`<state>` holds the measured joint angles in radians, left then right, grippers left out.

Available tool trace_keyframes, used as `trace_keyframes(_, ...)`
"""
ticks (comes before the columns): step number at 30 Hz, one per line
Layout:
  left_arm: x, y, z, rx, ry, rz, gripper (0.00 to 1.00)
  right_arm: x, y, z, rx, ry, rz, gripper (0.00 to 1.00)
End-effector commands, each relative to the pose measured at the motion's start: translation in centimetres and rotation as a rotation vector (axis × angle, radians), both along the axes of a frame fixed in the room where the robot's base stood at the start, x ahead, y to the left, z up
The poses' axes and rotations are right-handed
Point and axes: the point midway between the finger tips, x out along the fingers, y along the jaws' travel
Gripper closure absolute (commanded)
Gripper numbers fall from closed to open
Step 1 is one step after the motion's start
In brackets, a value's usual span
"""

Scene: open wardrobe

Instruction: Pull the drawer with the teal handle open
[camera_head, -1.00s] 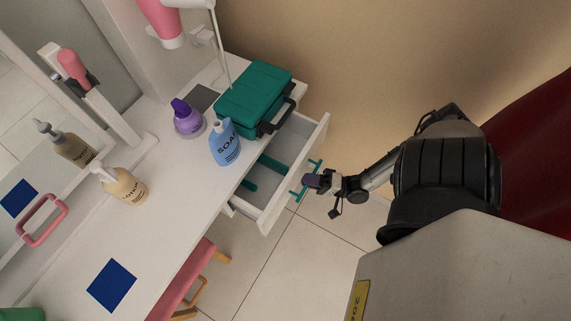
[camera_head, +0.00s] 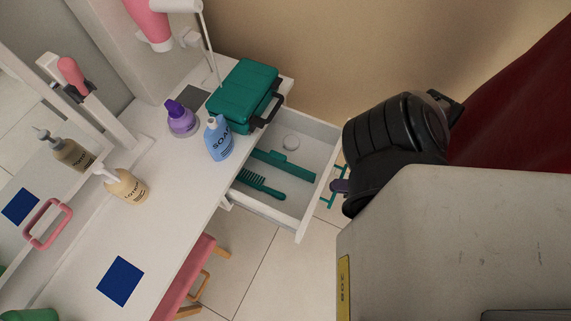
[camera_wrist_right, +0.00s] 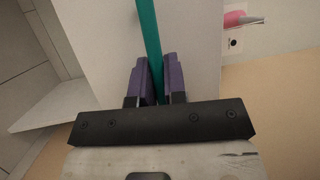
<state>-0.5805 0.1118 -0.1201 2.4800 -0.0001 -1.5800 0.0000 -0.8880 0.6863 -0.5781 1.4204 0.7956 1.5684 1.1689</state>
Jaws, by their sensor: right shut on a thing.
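The white drawer (camera_head: 306,214) stands well out from the white dressing table. Its teal handle (camera_head: 338,172) is on the outer face of the drawer front. My right gripper (camera_head: 340,186) is at the handle, and my arm hides most of it in the head view. In the right wrist view its purple fingers (camera_wrist_right: 158,85) are shut on the teal handle bar (camera_wrist_right: 149,40), one on each side. Inside the drawer lie a teal comb (camera_head: 260,184), a long teal item (camera_head: 282,163) and a small round white item (camera_head: 291,142). My left gripper is not in view.
On the tabletop (camera_head: 175,205) stand a teal case (camera_head: 242,92), a blue soap bottle (camera_head: 219,142), a purple bottle (camera_head: 182,120) and a lotion bottle (camera_head: 127,186). A pink stool (camera_head: 187,275) is below the table's front edge. Floor is clear beyond the drawer.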

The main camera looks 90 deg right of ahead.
Motion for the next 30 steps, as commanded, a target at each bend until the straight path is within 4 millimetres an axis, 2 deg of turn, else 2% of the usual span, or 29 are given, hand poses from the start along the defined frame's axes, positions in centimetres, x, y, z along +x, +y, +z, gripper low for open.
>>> trace_keyframes(6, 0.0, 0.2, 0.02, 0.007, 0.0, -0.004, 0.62, 0.02, 0.05, 0.08, 0.001, -0.003, 0.001, 1.0)
trace_keyframes(7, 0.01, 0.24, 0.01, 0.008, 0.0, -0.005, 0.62, 0.02, 0.05, 0.08, 0.001, -0.003, 0.001, 0.87)
trace_keyframes(15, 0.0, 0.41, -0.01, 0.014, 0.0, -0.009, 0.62, 0.05, 0.01, 0.04, 0.001, -0.001, 0.001, 0.62)
trace_keyframes(30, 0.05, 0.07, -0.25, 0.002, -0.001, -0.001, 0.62, -0.27, -0.24, -0.27, 0.0, 0.0, 0.007, 0.62)
